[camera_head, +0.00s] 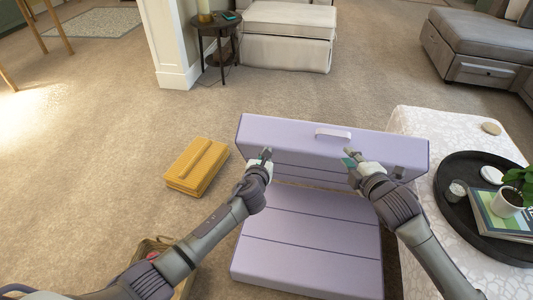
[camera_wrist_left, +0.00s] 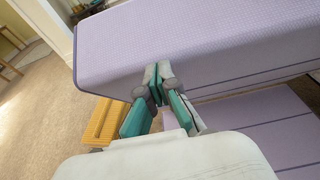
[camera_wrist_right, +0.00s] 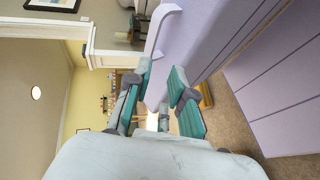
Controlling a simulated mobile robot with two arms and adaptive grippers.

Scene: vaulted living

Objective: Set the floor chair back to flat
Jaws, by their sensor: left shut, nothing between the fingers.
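The lavender floor chair (camera_head: 310,238) has its seat flat on the carpet, with its back (camera_head: 285,135) raised at the far end. A pale handle (camera_head: 333,134) is on the back near its top edge; the handle also shows in the right wrist view (camera_wrist_right: 160,28). My left gripper (camera_head: 266,154) is shut and empty, close to the left part of the back; in the left wrist view its fingertips (camera_wrist_left: 158,76) overlap the back. Contact cannot be told. My right gripper (camera_head: 350,158) is open, just below and right of the handle, with nothing visible between its fingers (camera_wrist_right: 161,78).
A yellow ribbed box (camera_head: 197,166) lies on the carpet left of the chair. A white patterned ottoman (camera_head: 415,125) with a dark round tray (camera_head: 449,208) stands close on the right. A basket (camera_head: 150,246) sits under my left arm. Carpet behind the chair is clear.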

